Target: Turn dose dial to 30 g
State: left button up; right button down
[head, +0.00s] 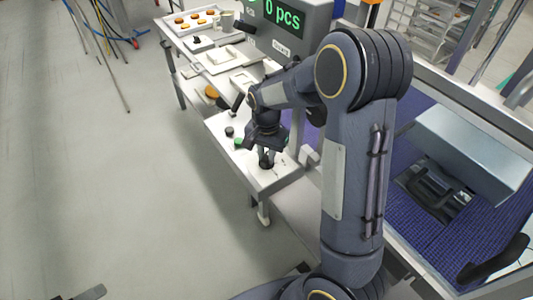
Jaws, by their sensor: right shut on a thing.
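My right gripper (266,155) reaches down from my arm onto a white control panel (255,181). It is shut on the dose dial (266,164), a dark knob near the panel's front end. The fingers cover much of the dial, and its pointer cannot be read. Small marks sit on the panel beside it, too small to read. A dark piece at the bottom left edge may be part of my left gripper (90,293); its jaws cannot be made out.
A green button (238,142) and a black button (229,131) sit on the panel behind the dial. A display (284,19) reads "0 pcs". A table (171,32) with trays and round orange items stands behind. A blue belt (415,220) lies to the right. The left floor is mostly clear.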

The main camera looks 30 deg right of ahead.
aim_at(266, 156)
dwell(0.4)
jog(key=c, duration=1.3)
grip_release()
jog(key=shift+r, duration=0.1)
notch_tip(266, 156, up, 8)
jog(key=shift+f, duration=0.15)
jog(key=shift+f, duration=0.1)
